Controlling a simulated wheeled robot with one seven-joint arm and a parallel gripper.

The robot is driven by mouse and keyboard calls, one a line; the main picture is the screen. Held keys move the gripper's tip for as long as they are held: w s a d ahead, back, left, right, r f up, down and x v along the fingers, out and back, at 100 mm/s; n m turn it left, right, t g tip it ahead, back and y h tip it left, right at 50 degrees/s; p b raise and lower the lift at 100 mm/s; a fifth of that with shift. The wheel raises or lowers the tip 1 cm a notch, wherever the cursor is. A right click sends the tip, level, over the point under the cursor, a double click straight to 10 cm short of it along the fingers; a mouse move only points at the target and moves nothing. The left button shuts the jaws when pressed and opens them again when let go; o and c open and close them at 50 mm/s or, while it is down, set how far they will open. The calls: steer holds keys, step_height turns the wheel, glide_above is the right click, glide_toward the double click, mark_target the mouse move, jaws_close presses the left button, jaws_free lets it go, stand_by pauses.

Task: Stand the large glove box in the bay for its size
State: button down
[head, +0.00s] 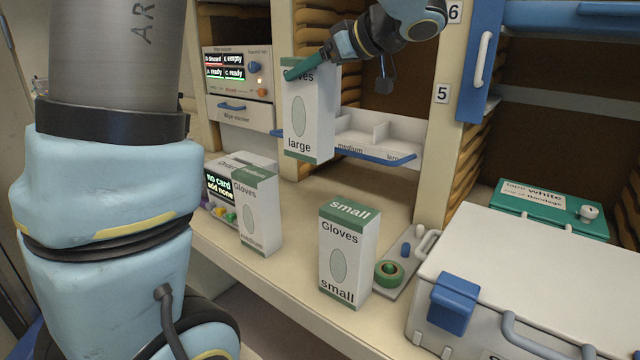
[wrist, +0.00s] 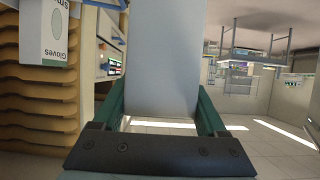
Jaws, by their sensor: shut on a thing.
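The large glove box (head: 310,115), white with green ends and the word "large", hangs upright in my gripper (head: 305,67). The gripper is shut across the box near its top. In the wrist view the box's plain pale side (wrist: 165,55) stands between the two teal fingers. A white divided rack (head: 398,150) with a blue front edge sits on the shelf behind and right of the box. The held box hides the rack's left part. Both visible bays look empty.
Green tape (head: 389,273) lies on a small tray at right. A white case (head: 520,270) and a post (head: 447,110) bound the right side.

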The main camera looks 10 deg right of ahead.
step_height(320, 180, down, 23)
steer(key=p, duration=0.4)
steer(key=shift+f, duration=0.4)
jaws_free()
steer(key=shift+r, duration=0.1)
steer(key=b+v, duration=0.4)
steer(key=v, duration=0.8)
